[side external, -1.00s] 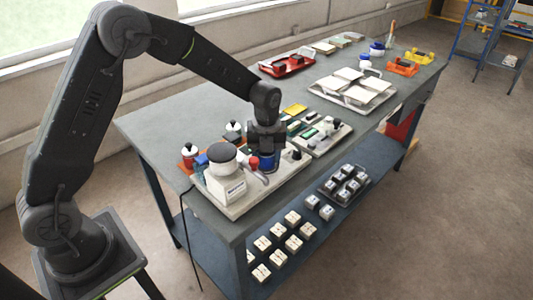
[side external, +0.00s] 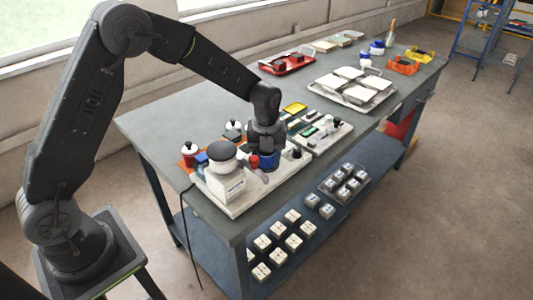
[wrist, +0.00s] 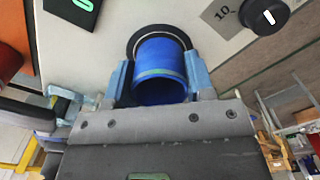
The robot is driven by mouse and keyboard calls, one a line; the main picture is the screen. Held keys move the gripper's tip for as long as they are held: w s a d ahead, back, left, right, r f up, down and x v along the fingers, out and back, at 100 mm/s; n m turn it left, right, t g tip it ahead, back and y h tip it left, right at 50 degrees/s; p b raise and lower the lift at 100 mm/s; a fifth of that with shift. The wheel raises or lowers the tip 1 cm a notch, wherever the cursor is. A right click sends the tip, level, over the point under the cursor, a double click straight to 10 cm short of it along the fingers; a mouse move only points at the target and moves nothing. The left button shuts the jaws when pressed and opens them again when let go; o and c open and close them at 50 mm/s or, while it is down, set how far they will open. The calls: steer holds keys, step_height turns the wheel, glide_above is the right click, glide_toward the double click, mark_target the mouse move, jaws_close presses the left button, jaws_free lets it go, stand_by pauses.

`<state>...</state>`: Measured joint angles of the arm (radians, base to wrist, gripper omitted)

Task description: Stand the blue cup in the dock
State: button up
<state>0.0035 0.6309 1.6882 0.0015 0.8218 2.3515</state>
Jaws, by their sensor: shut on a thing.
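The blue cup (wrist: 160,72) is between the pale blue finger pads of my gripper (wrist: 160,84) in the wrist view. My gripper is shut on it. A black ring, the dock (wrist: 160,29), shows around the far side of the cup on a white board. The cup lines up with the ring, but I cannot tell whether its base is seated. In the side view, the cup (side external: 268,160) shows blue below my gripper (side external: 266,148), low over the board and seemingly upright. The dock is hidden there.
The white-topped station (side external: 228,184) with a dark round top stands close left of my gripper. A dark knob (wrist: 264,15) is beside the ring. A panel of small parts (side external: 318,135) lies to the right.

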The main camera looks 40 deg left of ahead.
steer(key=o, duration=1.5)
steer(key=shift+f, duration=0.1)
steer(key=shift+r, duration=3.05)
